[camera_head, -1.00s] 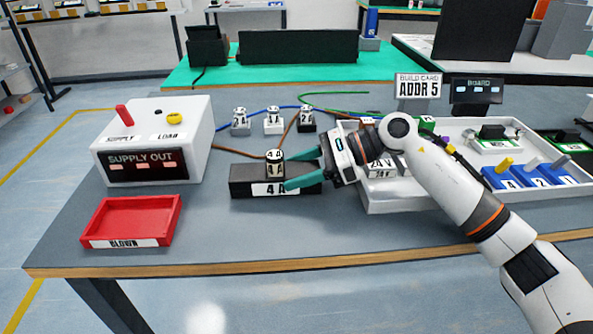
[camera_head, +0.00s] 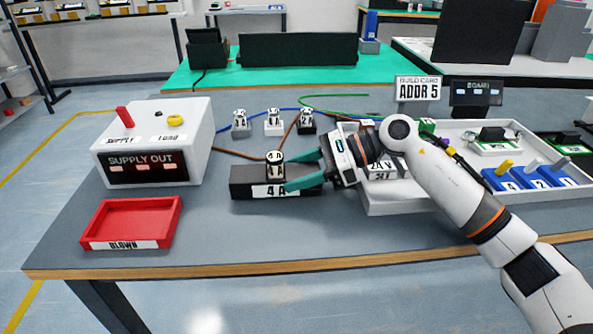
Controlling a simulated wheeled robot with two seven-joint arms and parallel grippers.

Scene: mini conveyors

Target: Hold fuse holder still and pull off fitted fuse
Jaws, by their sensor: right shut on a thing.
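The fuse holder, a long black block (camera_head: 242,184) with a white "4 A" label on its front, lies on the grey bench in the middle of the head view. The fitted fuse (camera_head: 275,166), a small upright block with black and white markings, sits on top of the holder. My right gripper (camera_head: 291,172) comes from the right and is shut on the right part of the holder, one teal finger along its front and the other behind. The fingertips are close to the fuse's right side. My left gripper is not in view.
A red tray (camera_head: 178,222) marked "BLOWN" lies front left. A white supply box (camera_head: 200,140) stands behind it. Several small fuse-like blocks (camera_head: 274,122) and coloured wires lie behind the holder. A white tray (camera_head: 386,207) with parts is at right, partly behind my arm.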

